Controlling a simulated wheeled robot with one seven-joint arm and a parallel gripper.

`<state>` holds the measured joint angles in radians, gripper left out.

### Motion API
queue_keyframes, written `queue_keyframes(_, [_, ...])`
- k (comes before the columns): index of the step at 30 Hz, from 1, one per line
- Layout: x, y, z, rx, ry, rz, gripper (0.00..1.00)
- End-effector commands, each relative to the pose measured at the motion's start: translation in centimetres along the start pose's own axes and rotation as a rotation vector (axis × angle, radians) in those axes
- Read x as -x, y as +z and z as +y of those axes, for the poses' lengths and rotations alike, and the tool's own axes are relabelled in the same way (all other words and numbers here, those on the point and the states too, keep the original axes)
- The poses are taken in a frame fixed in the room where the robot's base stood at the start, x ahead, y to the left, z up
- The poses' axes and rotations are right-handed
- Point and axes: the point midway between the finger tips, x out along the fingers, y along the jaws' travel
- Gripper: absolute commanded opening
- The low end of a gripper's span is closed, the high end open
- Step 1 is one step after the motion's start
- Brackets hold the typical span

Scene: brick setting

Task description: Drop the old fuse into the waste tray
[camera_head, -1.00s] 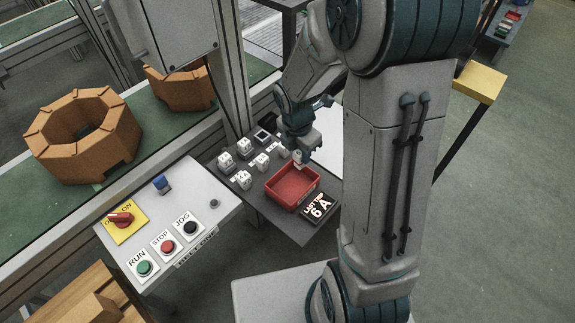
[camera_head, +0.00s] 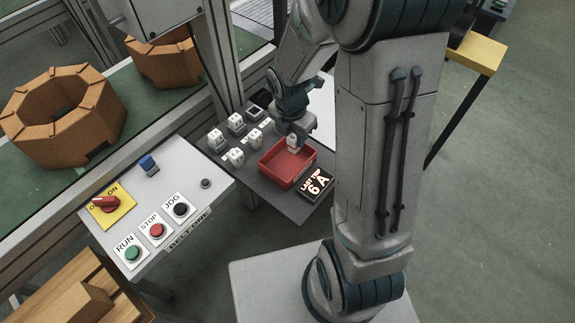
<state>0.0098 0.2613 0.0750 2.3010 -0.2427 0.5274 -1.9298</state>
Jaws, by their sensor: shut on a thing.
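My gripper (camera_head: 293,139) points down over the far part of the red waste tray (camera_head: 276,177). It is shut on a small whitish fuse (camera_head: 293,144), which shows at the fingertips above the tray. My arm and wrist hide part of the fuse, and its height above the tray floor is hard to judge. The visible floor of the tray looks empty.
The tray stands on a dark shelf (camera_head: 301,209) beside several white fuses (camera_head: 236,157) and a "LAST TRIP 6 A" display (camera_head: 315,185). A control panel (camera_head: 158,190) with a red rotary switch (camera_head: 105,203) and buttons stands at left. Brown rings (camera_head: 62,150) lie on a green belt.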

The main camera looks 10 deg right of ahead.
Motion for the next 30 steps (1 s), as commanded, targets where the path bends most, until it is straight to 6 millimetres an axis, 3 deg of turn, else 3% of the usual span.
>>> queue_keyframes(6, [0.0,0.0,0.0,0.0,0.0,0.0,0.0])
queue_keyframes(7, [0.0,0.0,0.0,0.0,0.0,0.0,0.32])
queue_keyframes(9, [0.0,0.0,0.0,0.0,0.0,0.0,0.52])
queue_keyframes(20, [0.4,0.0,0.0,0.0,0.001,0.0,0.52])
queue_keyframes(26, [3.1,0.1,0.1,0.0,0.004,-0.003,0.52])
queue_keyframes(30, [6.2,0.1,0.1,-0.001,0.006,-0.005,0.52])
